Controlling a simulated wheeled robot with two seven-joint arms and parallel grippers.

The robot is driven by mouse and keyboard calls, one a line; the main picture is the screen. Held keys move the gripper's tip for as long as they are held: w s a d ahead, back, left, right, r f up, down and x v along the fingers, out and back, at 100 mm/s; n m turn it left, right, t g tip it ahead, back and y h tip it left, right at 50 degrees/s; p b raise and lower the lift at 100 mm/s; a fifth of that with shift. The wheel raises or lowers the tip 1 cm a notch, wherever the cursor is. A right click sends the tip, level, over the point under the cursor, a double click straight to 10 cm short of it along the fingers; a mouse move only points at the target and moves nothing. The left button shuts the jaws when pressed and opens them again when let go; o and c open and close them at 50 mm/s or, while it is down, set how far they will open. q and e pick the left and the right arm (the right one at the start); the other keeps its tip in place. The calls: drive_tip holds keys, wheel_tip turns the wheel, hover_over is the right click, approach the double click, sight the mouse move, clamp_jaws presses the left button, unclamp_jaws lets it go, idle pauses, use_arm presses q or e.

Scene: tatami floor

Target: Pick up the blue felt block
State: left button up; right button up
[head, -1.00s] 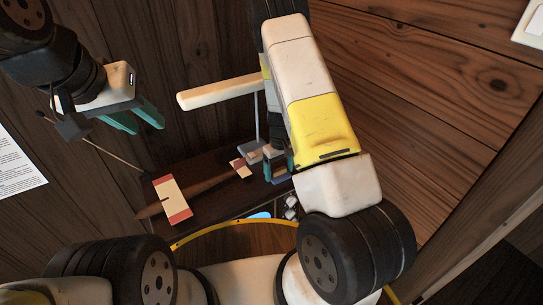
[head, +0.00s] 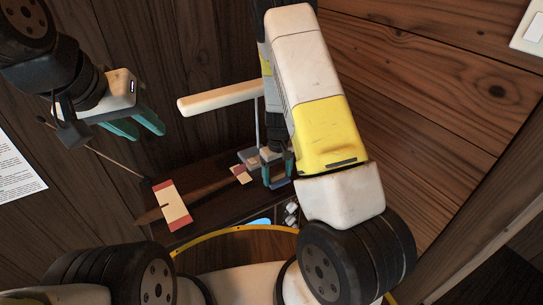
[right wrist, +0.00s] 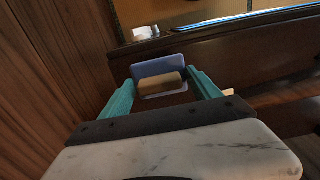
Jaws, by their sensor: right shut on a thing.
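The blue felt block (head: 279,184) is between the teal fingers of my right gripper (head: 278,171), low over the dark shelf in the head view. In the right wrist view the blue block (right wrist: 157,66) has a tan part on its near side, and the fingers of the right gripper (right wrist: 162,79) flank it. The right gripper is shut on it. Whether its underside touches the shelf is hard to tell. My left gripper (head: 137,126) is open and empty at the upper left, well away from the block.
A lamp with a pale bar head (head: 218,95) stands just left of my right gripper. A red-ended cream card (head: 175,203) and a smaller one (head: 240,174) lie on the dark shelf (head: 210,174). A yellow rim (head: 235,228) curves in front. Wooden walls enclose the right side.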

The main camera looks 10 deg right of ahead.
drive_tip(key=s+a+r, duration=0.1)
drive_tip(key=s+a, duration=0.5)
drive_tip(key=s, duration=0.5)
drive_tip(key=shift+s+r, duration=0.15)
drive_tip(key=shift+s, duration=0.2)
